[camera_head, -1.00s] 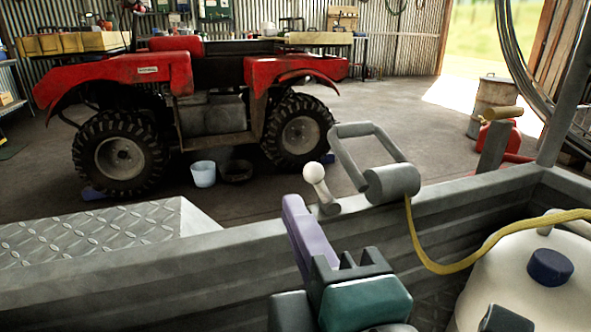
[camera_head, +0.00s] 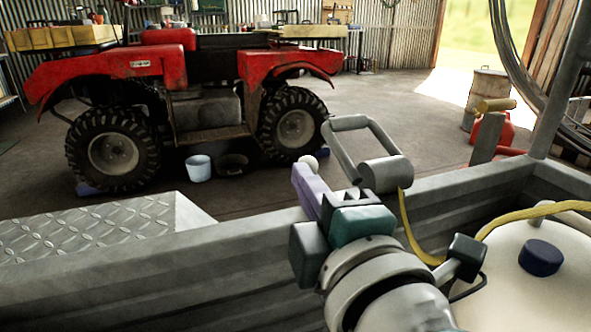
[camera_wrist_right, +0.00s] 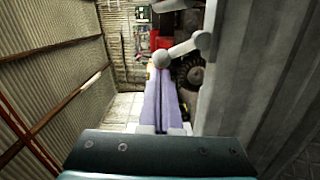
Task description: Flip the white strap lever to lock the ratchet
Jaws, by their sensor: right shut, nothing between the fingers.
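The white strap lever has a round white knob (camera_head: 308,162), just left of the ratchet (camera_head: 386,174) on the grey rail. Its shaft is mostly hidden behind my right gripper in the head view. In the right wrist view the lever's knob (camera_wrist_right: 164,59) and pale shaft (camera_wrist_right: 188,46) lie at the fingertips. The ratchet is a grey drum with a raised loop handle and a yellow strap (camera_head: 410,225). My right gripper (camera_head: 300,172) has its purple fingers shut and empty, their tips at or very near the knob; contact is unclear. My left gripper is not in view.
The grey trailer rail (camera_head: 250,240) runs across the front. A white tank (camera_head: 530,275) with a dark cap stands at the right, close to my right arm. A red quad bike (camera_head: 200,90) is beyond the rail. A tread plate (camera_head: 90,240) lies at left.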

